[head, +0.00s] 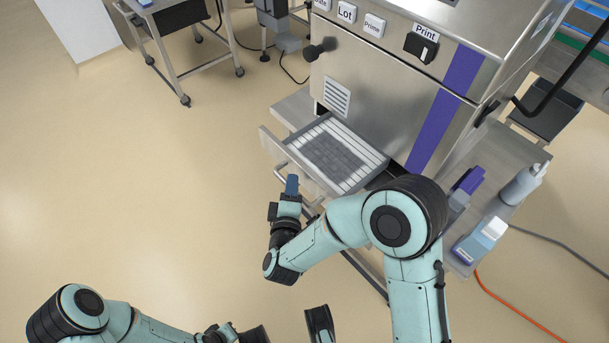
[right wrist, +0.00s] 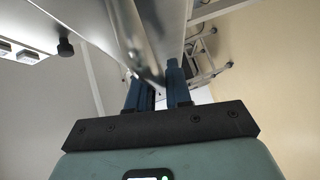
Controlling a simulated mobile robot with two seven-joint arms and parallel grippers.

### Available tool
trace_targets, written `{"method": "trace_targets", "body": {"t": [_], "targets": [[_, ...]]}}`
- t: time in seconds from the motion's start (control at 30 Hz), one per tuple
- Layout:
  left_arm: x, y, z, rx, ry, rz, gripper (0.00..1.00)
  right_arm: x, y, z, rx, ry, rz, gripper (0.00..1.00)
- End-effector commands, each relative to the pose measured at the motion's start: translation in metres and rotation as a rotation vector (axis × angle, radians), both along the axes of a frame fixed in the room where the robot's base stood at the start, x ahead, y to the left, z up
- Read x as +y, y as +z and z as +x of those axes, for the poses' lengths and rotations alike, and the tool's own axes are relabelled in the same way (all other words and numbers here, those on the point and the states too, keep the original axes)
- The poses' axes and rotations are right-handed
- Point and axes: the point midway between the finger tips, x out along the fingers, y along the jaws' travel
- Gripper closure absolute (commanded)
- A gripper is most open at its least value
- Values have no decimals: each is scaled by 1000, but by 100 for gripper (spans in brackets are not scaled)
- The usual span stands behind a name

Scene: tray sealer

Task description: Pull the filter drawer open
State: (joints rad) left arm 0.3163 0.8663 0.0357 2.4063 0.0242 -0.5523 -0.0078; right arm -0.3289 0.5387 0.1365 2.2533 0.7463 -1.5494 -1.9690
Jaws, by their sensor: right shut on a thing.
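The filter drawer (head: 316,184) stands well out from the lower front of the steel tray sealer (head: 385,90). A grey filter with pale strips (head: 338,155) shows inside it. My right gripper (head: 291,184) is at the drawer's front, shut on the drawer handle (head: 281,169). In the right wrist view, the shiny handle bar (right wrist: 138,45) runs between the two blue fingers of the right gripper (right wrist: 155,85). My left arm comes in at the bottom left.
A steel shelf on the right holds a purple-topped bottle (head: 463,188), a white-capped bottle (head: 481,240) and a spray bottle (head: 524,184). A black knob (head: 320,48) juts from the machine's left. An orange cable (head: 510,312) lies right. The floor left of the drawer is clear.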

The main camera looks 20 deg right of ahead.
Motion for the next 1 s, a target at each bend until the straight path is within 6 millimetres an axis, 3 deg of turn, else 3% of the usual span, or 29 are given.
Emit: {"method": "trace_targets", "body": {"t": [0.47, 0.5, 0.53, 0.87, 1.0], "targets": [[-1, 1, -3, 9, -3, -4, 100, 7, 0, -2, -1, 1, 2, 100], [-1, 1, -3, 9, -3, -4, 100, 7, 0, -2, -1, 1, 2, 71], [-1, 1, -3, 9, -3, -4, 100, 7, 0, -2, -1, 1, 2, 61], [-1, 2, -3, 9, -3, -4, 100, 8, 0, -4, -1, 2, 1, 61], [-3, 6, -7, 18, -7, -9, 100, 14, 3, -17, 1, 5, 2, 61]]}}
